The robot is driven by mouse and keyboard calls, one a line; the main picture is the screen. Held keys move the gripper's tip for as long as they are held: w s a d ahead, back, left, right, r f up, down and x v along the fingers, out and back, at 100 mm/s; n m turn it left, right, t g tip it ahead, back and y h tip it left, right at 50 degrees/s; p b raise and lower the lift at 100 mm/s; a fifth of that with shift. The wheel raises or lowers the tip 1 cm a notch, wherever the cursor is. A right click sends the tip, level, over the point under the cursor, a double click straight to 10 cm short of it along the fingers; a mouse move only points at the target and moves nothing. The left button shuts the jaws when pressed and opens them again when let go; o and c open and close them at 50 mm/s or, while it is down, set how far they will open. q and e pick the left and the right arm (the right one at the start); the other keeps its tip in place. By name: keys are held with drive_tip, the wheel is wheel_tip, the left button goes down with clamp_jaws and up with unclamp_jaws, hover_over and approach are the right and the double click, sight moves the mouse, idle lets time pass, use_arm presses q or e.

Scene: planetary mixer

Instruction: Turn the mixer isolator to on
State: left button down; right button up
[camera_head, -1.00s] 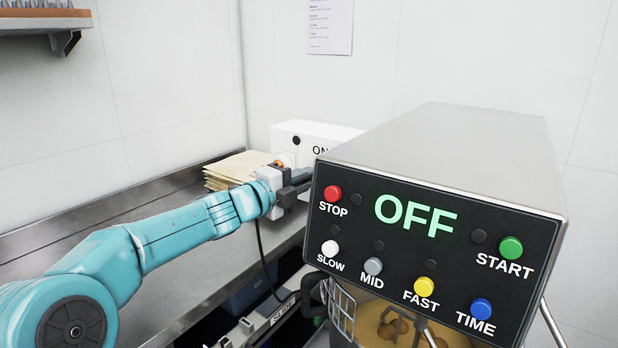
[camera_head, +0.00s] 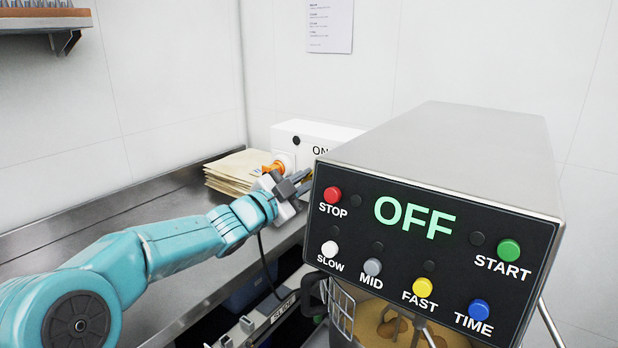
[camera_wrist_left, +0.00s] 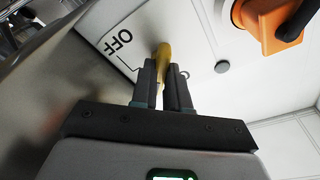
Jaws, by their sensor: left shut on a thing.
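The isolator is a white box (camera_head: 322,131) against the back wall, partly hidden behind the mixer, with "ON" showing in the head view. In the left wrist view its white face (camera_wrist_left: 205,50) shows an "OFF" label and a yellow handle (camera_wrist_left: 163,56). My left gripper (camera_wrist_left: 166,80) is shut on this handle, with the fingers on either side of it. In the head view my left gripper (camera_head: 303,182) is in front of the box and hides most of the handle. The mixer (camera_head: 445,160) displays "OFF" in green. My right gripper is not in view.
An orange connector (camera_head: 273,167) sits on the box beside my gripper; in the left wrist view the connector (camera_wrist_left: 268,22) has a black part. The mixer's housing stands close right of my gripper. Brown paper sheets (camera_head: 232,178) lie left on the metal counter (camera_head: 130,205).

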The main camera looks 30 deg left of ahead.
use_arm(q)
drive_tip(key=n, duration=0.5)
drive_tip(key=shift+d+f+y, duration=0.1)
drive_tip(key=shift+d+y, duration=0.1)
drive_tip(key=shift+y, duration=0.1)
drive_tip(key=n+y, duration=0.1)
drive_tip(key=n, duration=0.4)
drive_tip(key=shift+d+t, duration=0.1)
drive_tip(key=shift+t, duration=0.2)
drive_tip(key=c, duration=1)
unclamp_jaws()
drive_tip(key=shift+s, duration=0.1)
drive_tip(key=s+b, duration=0.2)
drive_tip(key=s, duration=0.5)
drive_tip(key=shift+a+b, duration=0.3)
drive_tip(key=shift+a, duration=0.05)
drive_tip(key=shift+w, duration=0.1)
